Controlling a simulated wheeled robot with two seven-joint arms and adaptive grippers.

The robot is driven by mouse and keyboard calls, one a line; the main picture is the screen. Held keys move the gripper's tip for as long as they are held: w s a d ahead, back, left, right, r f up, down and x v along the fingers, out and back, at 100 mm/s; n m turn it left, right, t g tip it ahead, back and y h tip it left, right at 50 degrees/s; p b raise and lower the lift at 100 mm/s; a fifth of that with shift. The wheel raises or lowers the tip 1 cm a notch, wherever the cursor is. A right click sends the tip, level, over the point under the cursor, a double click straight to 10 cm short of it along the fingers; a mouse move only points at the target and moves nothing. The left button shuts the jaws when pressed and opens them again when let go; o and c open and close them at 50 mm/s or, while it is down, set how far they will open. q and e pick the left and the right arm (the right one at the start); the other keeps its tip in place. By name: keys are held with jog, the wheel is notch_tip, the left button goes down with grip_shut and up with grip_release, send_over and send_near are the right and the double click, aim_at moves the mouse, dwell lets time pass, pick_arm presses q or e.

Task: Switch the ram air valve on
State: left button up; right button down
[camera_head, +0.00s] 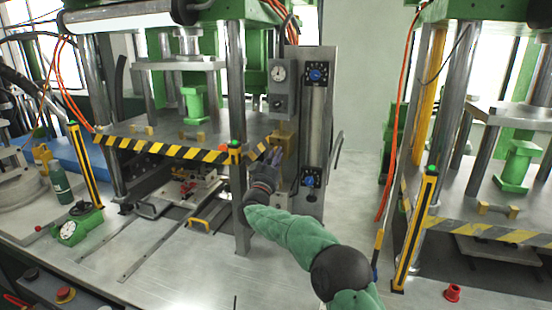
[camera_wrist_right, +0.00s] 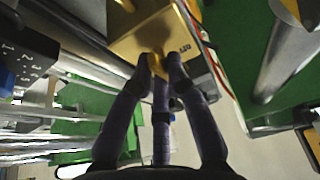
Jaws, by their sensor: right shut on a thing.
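A brass-coloured valve block (camera_head: 285,144), which I take to be the ram air valve, sits on the side of the grey control panel beside the press. In the right wrist view the block (camera_wrist_right: 155,32) fills the top middle, with a small yellow knob or lever (camera_wrist_right: 156,64) at its lower edge. My right gripper (camera_head: 274,158) reaches up to the block from below. Its dark fingers (camera_wrist_right: 160,68) are shut on the yellow lever, and they hide most of it. I cannot tell the lever's setting. My left gripper is not in view.
A striped press edge (camera_head: 180,150) and steel post (camera_head: 240,205) stand close left of my right arm. A second press (camera_head: 500,180) stands at right. Bare table (camera_head: 190,275) lies in front.

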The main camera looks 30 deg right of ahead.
jog(key=shift+f, duration=0.2)
dwell(0.3)
jog(key=c, duration=1.5)
grip_release()
jog(key=shift+r, duration=0.1)
jog(key=v, duration=1.2)
jog(key=shift+w+a, duration=0.1)
